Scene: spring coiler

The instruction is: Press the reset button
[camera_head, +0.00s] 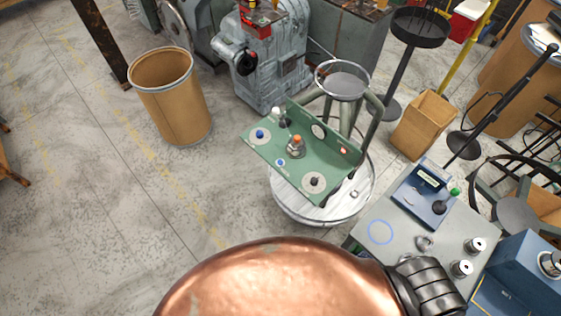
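A green control panel (264,149) stands in the middle of the view, on a stand with a round white base (300,208). It carries a blue button on a pale disc (260,134), a smaller blue button (281,162), an orange-topped control (296,143), a dark knob on a pale disc (314,182) and a small red control (344,150). A white-tipped knob (276,111) is at its upper left. The labels are too small to read, so I cannot tell which is the reset button. Neither of my grippers is in view.
A tan bin (172,103) stands left of the panel, a grey machine (270,65) behind it. At the right, a grey table (385,213) bears a blue box (420,200) with a green knob. A cardboard box (425,125) is beyond. The floor at left is clear.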

